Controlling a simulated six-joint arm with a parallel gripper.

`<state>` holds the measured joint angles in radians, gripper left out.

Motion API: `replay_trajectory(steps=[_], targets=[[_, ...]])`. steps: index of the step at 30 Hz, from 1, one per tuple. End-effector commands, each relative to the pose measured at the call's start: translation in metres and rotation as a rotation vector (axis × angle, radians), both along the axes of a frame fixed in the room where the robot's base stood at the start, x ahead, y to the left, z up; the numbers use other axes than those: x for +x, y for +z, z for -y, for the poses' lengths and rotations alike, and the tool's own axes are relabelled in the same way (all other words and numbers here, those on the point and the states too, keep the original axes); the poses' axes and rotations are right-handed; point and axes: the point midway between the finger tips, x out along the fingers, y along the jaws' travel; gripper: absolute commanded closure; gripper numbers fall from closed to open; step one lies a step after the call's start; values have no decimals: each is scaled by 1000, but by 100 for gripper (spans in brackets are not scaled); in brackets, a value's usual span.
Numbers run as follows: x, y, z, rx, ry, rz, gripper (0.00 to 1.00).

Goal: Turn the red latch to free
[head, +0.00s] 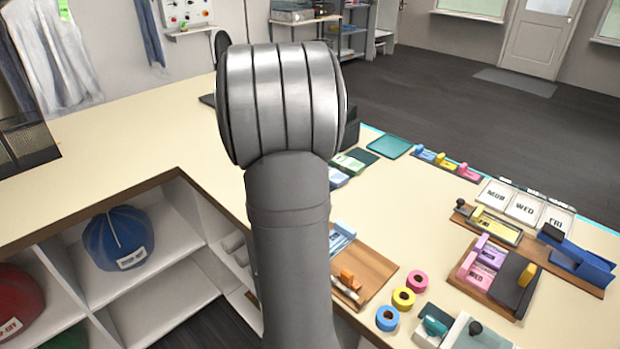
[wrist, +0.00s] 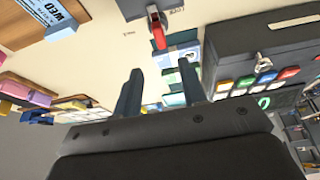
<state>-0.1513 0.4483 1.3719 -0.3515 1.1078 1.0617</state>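Small markings lie beside the plate, too small to read. My gripper (wrist: 161,66) is open, with its two dark fingers apart and nothing held between them. In the picture the latch lies beyond the fingertips, apart from them, roughly in line with the gap. In the head view my arm fills the middle, and neither the latch nor the gripper shows.
A dark box with a metal clasp (wrist: 262,62) stands right of the fingers. Blue and white packets (wrist: 178,58) lie beyond the gap. In the head view, tape rolls (head: 403,298), a purple stamp block (head: 482,262) and a blue device (head: 582,265) crowd the right counter.

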Motion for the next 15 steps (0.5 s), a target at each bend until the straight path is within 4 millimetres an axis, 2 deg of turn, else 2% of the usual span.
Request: replay_trajectory(steps=[1, 9, 15], targets=[[3, -12, 4, -1, -1, -3, 62], [18, -65, 19, -1, -1, -3, 62], [27, -91, 27, -1, 0, -1, 62]])
